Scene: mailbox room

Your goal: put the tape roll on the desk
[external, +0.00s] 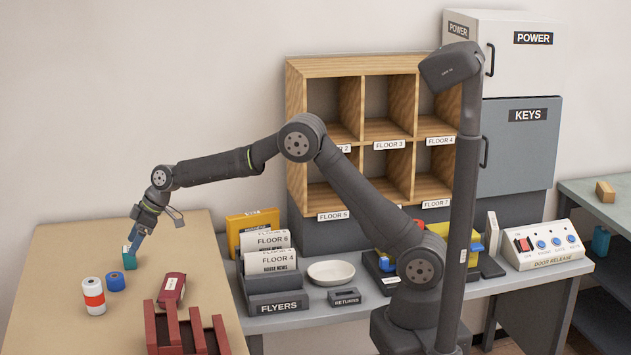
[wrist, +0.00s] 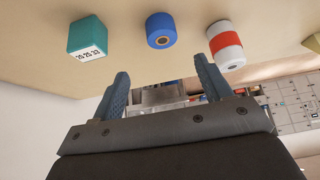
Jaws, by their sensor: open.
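The blue roll (external: 115,281), which looks like the tape roll, stands on the tan tabletop (external: 60,250) at the left. In the wrist view the blue roll (wrist: 161,31) shows a round core and lies beyond my fingertips, roughly centred between them. My gripper (external: 137,238) is open and empty above the table, overlapping the teal box (external: 130,260) in the external view. In the wrist view the two fingers (wrist: 162,82) are apart and the teal box (wrist: 88,36) is off to their left. A grey desk (external: 375,300) runs along the wall.
A white-and-red cylinder (external: 93,295) stands beside the blue roll. A dark red box (external: 171,289) and a red slatted rack (external: 185,330) are nearby. The grey desk bears a flyers holder (external: 275,305), a white bowl (external: 331,272), a returns tray (external: 344,296) and a door-release panel (external: 545,246).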

